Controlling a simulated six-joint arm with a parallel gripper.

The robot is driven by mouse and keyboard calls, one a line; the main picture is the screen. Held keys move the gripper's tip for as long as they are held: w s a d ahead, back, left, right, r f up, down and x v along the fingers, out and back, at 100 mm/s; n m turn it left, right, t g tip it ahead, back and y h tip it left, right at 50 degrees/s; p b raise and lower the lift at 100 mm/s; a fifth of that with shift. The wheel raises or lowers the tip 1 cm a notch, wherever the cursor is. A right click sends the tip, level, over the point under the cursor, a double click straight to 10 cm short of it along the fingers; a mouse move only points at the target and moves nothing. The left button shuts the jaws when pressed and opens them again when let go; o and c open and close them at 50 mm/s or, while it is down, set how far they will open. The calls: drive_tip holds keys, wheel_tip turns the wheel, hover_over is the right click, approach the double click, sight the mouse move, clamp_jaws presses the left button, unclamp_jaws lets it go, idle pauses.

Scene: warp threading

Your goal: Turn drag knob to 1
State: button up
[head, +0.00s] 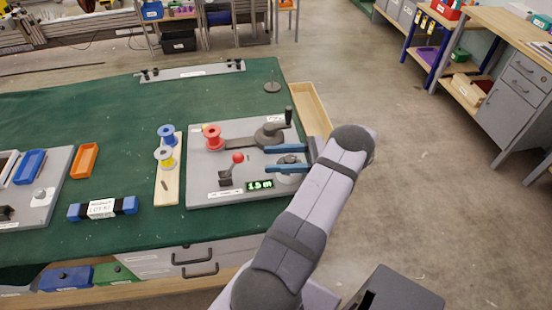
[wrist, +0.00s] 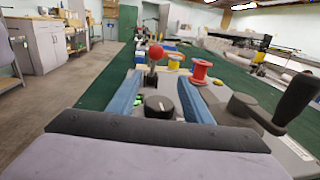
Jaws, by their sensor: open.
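The drag knob (wrist: 158,106) is a dark round knob with a white pointer mark on top, set on the grey panel (head: 205,180). In the head view it is largely hidden by my gripper (head: 267,159). In the wrist view my gripper (wrist: 160,88) has its two blue fingers open, one on each side of the knob, with gaps visible. I cannot tell whether the fingers are down at knob height. The number the mark points to cannot be read.
A red-ball lever (head: 237,158) and a green display (head: 260,185) reading 1.5 m are left of the gripper. A red spool (head: 212,137) and a crank with an upright dark handle (head: 289,116) stand behind. A wooden tray (head: 310,108) lies along the right.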

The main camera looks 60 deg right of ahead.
wheel_tip(320, 180, up, 10)
drive_tip(key=b, duration=0.1)
idle(0.5)
drive_tip(key=shift+f, duration=0.1)
drive_tip(key=s+d+f+m+t+h, duration=0.1)
drive_tip(key=s+f+h, duration=0.1)
drive_tip(key=f, duration=0.1)
drive_tip(key=s+d+f+m+t+h+b, duration=0.1)
drive_tip(key=s+f+m+h, duration=0.1)
drive_tip(key=f, duration=0.2)
drive_tip(key=s+d+f+m+t+h, duration=0.1)
drive_tip(key=s+f+h, duration=0.1)
drive_tip(key=f, duration=0.2)
drive_tip(key=shift+s+d+b, duration=0.15)
drive_tip(key=shift+s+b, duration=0.05)
drive_tip(key=shift+b, duration=0.2)
drive_tip(key=p+x, duration=0.2)
drive_tip(key=x, duration=0.4)
drive_tip(key=shift+w, duration=0.65)
drive_tip(key=c, duration=1.1)
drive_tip(key=shift+o, duration=0.2)
drive_tip(key=shift+f+y, duration=0.1)
drive_tip(key=shift+y, duration=0.2)
